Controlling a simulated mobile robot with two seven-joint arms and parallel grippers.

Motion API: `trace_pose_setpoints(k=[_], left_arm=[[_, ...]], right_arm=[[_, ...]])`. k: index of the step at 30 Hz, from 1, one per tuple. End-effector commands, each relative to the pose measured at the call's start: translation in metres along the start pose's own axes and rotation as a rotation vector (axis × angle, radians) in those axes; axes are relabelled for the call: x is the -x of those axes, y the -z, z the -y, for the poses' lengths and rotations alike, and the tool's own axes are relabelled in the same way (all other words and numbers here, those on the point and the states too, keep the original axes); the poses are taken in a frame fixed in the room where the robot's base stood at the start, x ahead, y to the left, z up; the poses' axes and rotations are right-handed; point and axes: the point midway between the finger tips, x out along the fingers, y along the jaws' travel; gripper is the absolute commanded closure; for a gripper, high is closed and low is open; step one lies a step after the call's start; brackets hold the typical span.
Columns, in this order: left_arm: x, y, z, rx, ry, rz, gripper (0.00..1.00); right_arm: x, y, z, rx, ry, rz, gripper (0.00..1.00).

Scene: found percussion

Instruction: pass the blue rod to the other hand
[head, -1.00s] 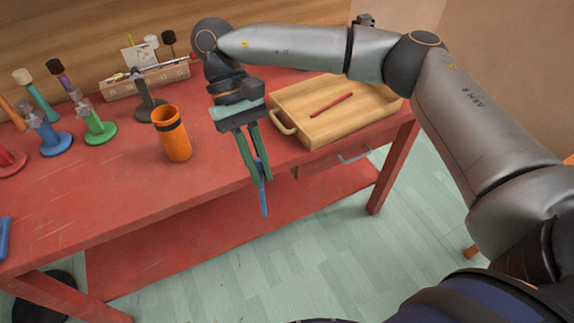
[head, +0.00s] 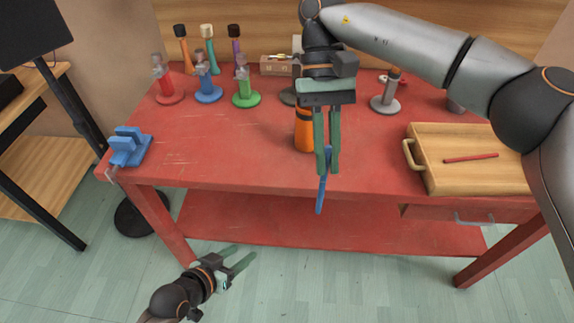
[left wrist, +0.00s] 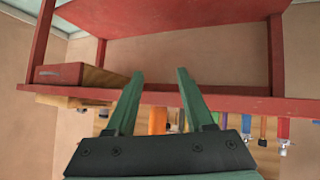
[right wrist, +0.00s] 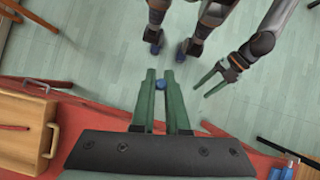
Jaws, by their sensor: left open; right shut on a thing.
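The blue rod (head: 322,194) hangs roughly upright from my right gripper (head: 327,172), in front of the red table's front edge. The fingers are shut on its upper part, and its lower end sticks out below them. In the right wrist view the rod (right wrist: 160,85) shows end-on between the fingertips. My left gripper (head: 243,262) is open and empty, low over the floor to the left of the rod and well apart from it. Its spread fingers also show in the left wrist view (left wrist: 159,78), with nothing between them.
The space in front of the table is clear.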

Motion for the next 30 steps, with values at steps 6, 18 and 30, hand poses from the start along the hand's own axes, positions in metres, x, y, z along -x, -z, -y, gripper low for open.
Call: trace_pose_setpoints(k=[6,18,30], left_arm=[[-0.002,0.108,-0.029,-0.11,-0.235,-0.073,0.51],[0.077,0.232,-0.103,-0.49,-0.685,-0.151,0.51],[0.11,0.248,-0.131,-0.645,-0.83,-0.164,0.51]], right_arm=[[0.0,0.0,0.0,0.0,0.0,0.0,1.0],[0.0,0.0,0.0,-0.001,0.0,0.0,1.0],[0.0,0.0,0.0,-0.001,0.0,0.0,1.0]])
